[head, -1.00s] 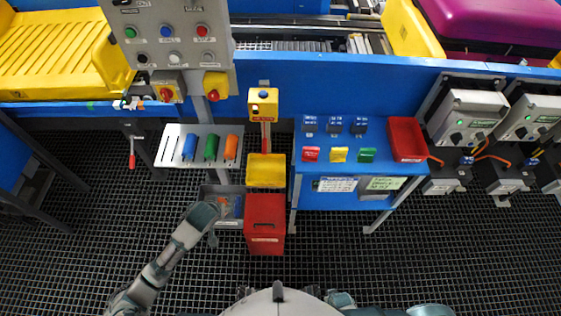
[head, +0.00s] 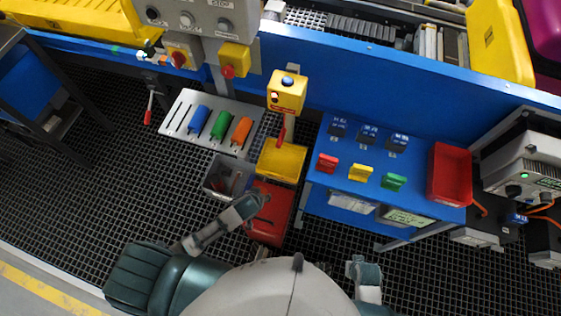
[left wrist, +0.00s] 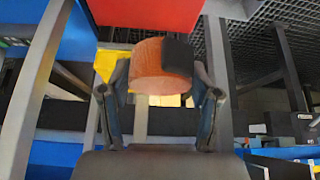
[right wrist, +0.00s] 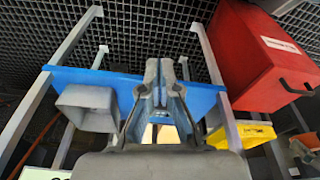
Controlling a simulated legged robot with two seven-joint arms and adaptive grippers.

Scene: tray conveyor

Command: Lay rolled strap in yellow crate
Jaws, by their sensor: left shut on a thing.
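The yellow crate (head: 283,160) sits below the yellow button box, behind the red box. My left gripper (head: 261,201) is over the red box, in front of the crate and apart from it. In the left wrist view my left gripper (left wrist: 158,100) is shut on the rolled strap (left wrist: 150,66), an orange roll with a black patch. The yellow crate (left wrist: 103,62) shows partly behind the strap. The strap cannot be made out in the head view. My right gripper (right wrist: 163,75) is shut and empty; the yellow crate (right wrist: 242,134) shows at its right.
The red box (head: 273,222) stands in front of the crate. A grey bin (head: 213,187) is left of the crate. A tray with blue, green and orange rolls (head: 220,124) lies behind it. A blue table (head: 335,181) with coloured blocks and a red tray (head: 449,174) is at right.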

